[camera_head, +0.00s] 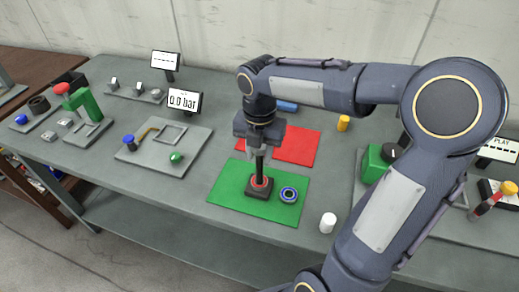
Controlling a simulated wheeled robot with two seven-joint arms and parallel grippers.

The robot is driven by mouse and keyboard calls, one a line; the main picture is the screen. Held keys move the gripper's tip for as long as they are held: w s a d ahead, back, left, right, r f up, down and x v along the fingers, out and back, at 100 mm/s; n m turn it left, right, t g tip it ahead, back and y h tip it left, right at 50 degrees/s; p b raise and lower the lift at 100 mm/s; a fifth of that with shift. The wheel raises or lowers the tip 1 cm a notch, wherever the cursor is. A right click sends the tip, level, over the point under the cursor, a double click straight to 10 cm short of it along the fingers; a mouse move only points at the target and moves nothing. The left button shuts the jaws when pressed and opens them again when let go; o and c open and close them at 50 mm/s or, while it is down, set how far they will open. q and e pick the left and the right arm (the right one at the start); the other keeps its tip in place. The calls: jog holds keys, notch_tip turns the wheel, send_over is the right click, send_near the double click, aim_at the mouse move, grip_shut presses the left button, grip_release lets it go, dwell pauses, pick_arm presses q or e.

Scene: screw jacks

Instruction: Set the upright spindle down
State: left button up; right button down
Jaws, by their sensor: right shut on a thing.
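The upright spindle (259,167) is a thin dark rod. My right gripper (259,149) points straight down and is shut on its upper part. The spindle's lower end meets a dark square base with a red ring (260,187) on the green mat (228,186). I cannot tell whether the spindle rests in the base or hangs just above it. A dark round part with a blue ring (289,194) lies to the right on the same mat. My left gripper is out of view.
A red mat (300,148) lies behind the green one, partly hidden by my arm. A white cylinder (328,222) stands right of the green mat, a yellow one (343,123) behind. Fixtures with a green knob (176,158) stand left. The green mat's left part is clear.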

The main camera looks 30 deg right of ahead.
jog(key=c, duration=1)
grip_release()
notch_tip(320, 180, up, 11)
jog(key=shift+r+p, duration=0.15)
jog(key=shift+p, duration=0.25)
jog(key=shift+r, duration=0.45)
jog(key=shift+s, duration=0.15)
jog(key=s+a+f+m+t+y, duration=0.2)
jog(key=s+f+m, duration=0.3)
jog(key=m, duration=0.9)
jog(key=s+a+f+m+t+y, duration=0.1)
jog(key=s+a+f+m+t, duration=0.2)
jog(key=s+f+m, duration=0.3)
jog(key=shift+s+a+f+m+t+y, duration=0.15)
jog(key=shift+s+m+t+y, duration=0.2)
jog(key=shift+s+m, duration=2.85)
